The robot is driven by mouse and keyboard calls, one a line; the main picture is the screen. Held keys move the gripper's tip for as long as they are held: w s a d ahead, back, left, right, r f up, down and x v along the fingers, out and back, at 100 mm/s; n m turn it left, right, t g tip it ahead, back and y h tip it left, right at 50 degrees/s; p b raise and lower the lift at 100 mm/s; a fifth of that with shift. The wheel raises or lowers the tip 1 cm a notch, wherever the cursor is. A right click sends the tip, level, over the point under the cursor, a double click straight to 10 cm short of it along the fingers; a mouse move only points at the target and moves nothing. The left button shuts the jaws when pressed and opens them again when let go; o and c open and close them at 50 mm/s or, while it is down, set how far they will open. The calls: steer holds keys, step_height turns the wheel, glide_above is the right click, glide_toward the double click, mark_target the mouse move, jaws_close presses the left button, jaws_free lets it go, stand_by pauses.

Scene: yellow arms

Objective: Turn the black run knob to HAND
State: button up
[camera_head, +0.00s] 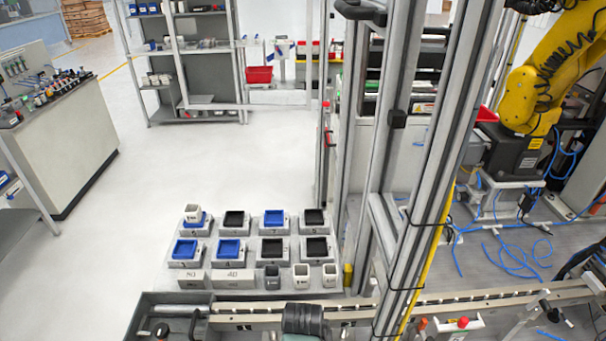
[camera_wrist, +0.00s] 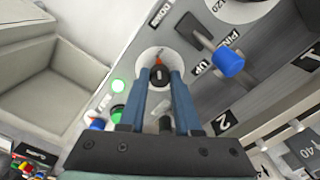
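In the wrist view, the black run knob (camera_wrist: 158,75) with a red-orange pointer mark sits on a round white dial plate (camera_wrist: 150,57) on a grey panel. My gripper (camera_wrist: 160,73) has its two blue fingers apart, with the tips on either side of the knob. The knob lies between the fingertips; I cannot tell whether they press on it. The fingers hide part of the dial plate, and no HAND label can be read. In the head view, neither the knob nor my fingers can be made out.
A lever with a blue end (camera_wrist: 229,62) stands out close right of the knob, by UP and DOWN labels. A lit green button (camera_wrist: 118,86) and a blue button (camera_wrist: 97,123) lie left. A grey bin (camera_wrist: 45,75) is further left. Metal posts (camera_head: 400,120) rise in the head view.

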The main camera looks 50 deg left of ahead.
jaws_close()
steer(key=shift+n, duration=0.3)
steer(key=n+p, duration=0.1)
steer(key=n, duration=0.2)
steer(key=shift+r+n, duration=0.1)
steer(key=shift+n, duration=0.2)
steer(key=n+p, duration=0.1)
steer(key=n, duration=0.3)
steer(key=shift+w+p, duration=0.1)
steer(key=shift+p, duration=0.2)
steer(key=n+p, duration=0.1)
steer(key=n, duration=0.8)
steer(key=shift+n, duration=0.3)
steer(key=shift+p, duration=0.3)
